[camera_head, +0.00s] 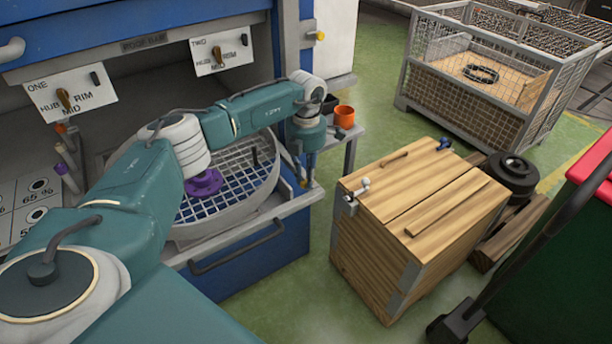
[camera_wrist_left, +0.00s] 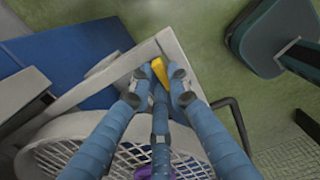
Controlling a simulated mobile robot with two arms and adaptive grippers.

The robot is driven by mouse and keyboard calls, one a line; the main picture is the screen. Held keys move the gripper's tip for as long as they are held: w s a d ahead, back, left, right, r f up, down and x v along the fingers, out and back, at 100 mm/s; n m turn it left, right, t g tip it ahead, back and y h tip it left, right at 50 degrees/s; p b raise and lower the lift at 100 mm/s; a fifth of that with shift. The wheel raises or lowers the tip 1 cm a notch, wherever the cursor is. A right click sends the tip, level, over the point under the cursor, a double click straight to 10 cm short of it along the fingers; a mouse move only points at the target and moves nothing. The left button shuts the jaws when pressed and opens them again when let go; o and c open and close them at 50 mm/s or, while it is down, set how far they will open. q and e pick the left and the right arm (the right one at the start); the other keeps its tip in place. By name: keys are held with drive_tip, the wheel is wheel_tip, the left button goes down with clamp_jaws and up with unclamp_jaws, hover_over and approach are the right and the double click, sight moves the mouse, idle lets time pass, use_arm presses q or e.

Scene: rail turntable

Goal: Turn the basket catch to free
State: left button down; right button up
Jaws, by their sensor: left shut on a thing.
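My left gripper (camera_head: 306,180) is at the right front corner of the bay's ledge. In the left wrist view its blue fingers come together on a small yellow lever (camera_wrist_left: 158,67), which looks like the basket catch. The fingers partly hide the lever, and its exact setting cannot be told. My right gripper is not in view.
A wooden crate (camera_head: 420,220) stands right of the machine, with green floor between. An orange cup (camera_head: 344,116) sits on a small shelf behind my left gripper. A wire cage (camera_head: 480,75) stands at the back right. A bar handle (camera_head: 237,250) juts from the machine front.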

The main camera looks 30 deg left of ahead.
use_arm(q)
drive_tip(key=c, duration=1.6)
unclamp_jaws()
drive_tip(key=shift+c, duration=0.2)
wheel_tip(320, 180, up, 12)
